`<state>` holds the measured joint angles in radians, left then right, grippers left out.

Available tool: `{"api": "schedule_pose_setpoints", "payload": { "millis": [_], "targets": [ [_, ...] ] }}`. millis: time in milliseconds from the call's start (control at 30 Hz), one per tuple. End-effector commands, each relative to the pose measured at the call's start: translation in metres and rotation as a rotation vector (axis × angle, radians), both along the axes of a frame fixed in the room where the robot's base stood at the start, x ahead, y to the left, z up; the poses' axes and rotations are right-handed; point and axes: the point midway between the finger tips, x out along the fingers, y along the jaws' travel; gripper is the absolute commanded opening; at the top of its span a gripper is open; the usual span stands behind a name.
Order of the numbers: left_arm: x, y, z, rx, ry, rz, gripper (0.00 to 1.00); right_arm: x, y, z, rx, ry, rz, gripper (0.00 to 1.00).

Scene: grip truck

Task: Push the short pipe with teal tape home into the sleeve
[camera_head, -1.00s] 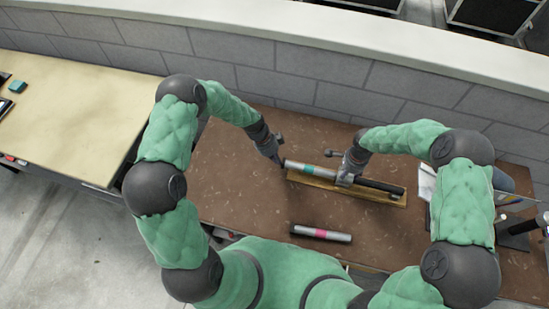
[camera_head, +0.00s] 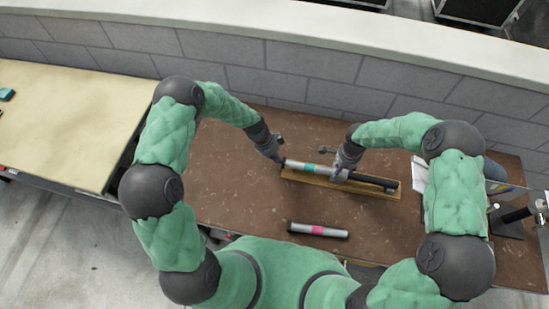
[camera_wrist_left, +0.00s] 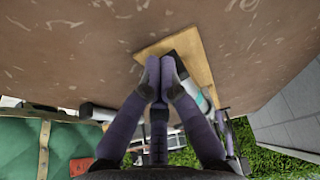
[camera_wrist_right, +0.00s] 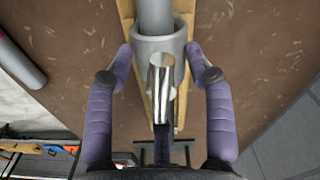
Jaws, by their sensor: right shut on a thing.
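The short pipe with teal tape (camera_head: 308,168) lies along a wooden board, its right part running into the sleeve. My right gripper (camera_head: 345,163) is around the sleeve. My left gripper (camera_head: 280,158) is at the pipe's left end. In the left wrist view its fingers (camera_wrist_left: 160,68) are closed together against or beside the pipe's dark end (camera_wrist_left: 187,44); contact is hard to tell. Its teal tape (camera_wrist_left: 207,96) shows behind them. The pipe's inner end is hidden.
A pipe with pink tape (camera_head: 318,230) lies loose on the brown table in front of the wooden board (camera_head: 390,193). A dark bar (camera_head: 375,181) extends right of the sleeve. A block wall stands behind. A black stand (camera_head: 508,222) is at the right.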

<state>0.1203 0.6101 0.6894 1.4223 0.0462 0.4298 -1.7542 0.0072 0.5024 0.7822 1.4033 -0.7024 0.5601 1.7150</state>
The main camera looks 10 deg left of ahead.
Motion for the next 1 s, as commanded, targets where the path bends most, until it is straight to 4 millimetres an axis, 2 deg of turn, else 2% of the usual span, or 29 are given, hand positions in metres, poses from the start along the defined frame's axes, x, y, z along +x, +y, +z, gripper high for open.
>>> {"api": "schedule_pose_setpoints", "payload": {
  "millis": [33,733,1000],
  "targets": [
    [-0.001,-0.003,-0.001,-0.001,0.002,-0.002,0.00,-0.010,0.003,-0.009,0.002,0.020,0.006,0.00],
    [-0.001,-0.020,-0.001,-0.001,0.001,-0.001,0.00,-0.010,0.003,-0.009,0.002,0.021,0.006,0.00],
    [-0.001,-0.020,-0.001,-0.001,0.001,0.000,0.00,-0.010,0.003,-0.009,0.002,0.021,0.005,0.00]
  ]
}}
